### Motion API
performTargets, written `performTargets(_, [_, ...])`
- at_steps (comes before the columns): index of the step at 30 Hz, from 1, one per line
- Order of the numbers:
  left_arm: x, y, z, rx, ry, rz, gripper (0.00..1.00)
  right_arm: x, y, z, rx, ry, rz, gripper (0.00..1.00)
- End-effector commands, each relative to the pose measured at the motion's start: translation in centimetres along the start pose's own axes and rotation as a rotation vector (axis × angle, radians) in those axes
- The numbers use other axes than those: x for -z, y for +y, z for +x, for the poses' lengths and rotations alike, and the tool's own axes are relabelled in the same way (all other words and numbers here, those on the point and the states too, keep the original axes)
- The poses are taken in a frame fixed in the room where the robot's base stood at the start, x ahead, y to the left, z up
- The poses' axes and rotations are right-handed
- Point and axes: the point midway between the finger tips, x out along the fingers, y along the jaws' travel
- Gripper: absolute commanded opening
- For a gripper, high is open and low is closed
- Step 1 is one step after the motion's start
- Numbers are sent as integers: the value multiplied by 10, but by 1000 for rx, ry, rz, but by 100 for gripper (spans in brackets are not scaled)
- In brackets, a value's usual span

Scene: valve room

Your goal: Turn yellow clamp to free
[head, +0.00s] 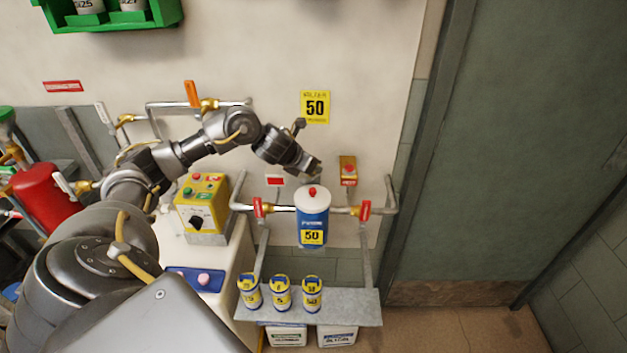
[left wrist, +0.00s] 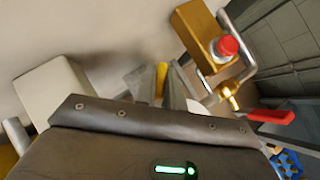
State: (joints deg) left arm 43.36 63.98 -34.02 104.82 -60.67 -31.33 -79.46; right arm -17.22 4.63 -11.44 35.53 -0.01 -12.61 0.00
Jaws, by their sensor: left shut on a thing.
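My left gripper (head: 312,170) reaches in from the left, just above the top of the blue and white filter canister (head: 313,228) marked 50. In the left wrist view my left gripper's fingers (left wrist: 160,88) are closed on a narrow yellow piece (left wrist: 161,77), which looks like the yellow clamp. In the head view the clamp is hidden by the gripper, and its turn angle cannot be told. The canister has a red knob (head: 312,191) on top. My right gripper is not in view.
Red-handled valves (head: 258,208) (head: 365,210) flank the canister on its pipe. A yellow box (head: 348,170) with a red button is right of the gripper. Several yellow-blue cartridges (head: 281,293) stand on the grey shelf (head: 355,308) below. A control box (head: 202,203) stands left.

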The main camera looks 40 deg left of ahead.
Motion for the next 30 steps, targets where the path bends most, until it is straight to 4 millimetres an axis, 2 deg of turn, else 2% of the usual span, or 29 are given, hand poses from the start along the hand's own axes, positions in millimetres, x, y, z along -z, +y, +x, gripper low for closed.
performTargets(1, [5,2,5,27,-1,29,0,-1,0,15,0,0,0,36])
performTargets(3, [4,3,5,73,-1,76,0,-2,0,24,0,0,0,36])
performTargets(10, [1,3,2,229,-1,228,0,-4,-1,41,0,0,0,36])
performTargets(17, [-2,3,0,379,0,374,0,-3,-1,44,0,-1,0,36])
performTargets(30, [-3,4,0,569,1,565,0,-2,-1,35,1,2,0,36])
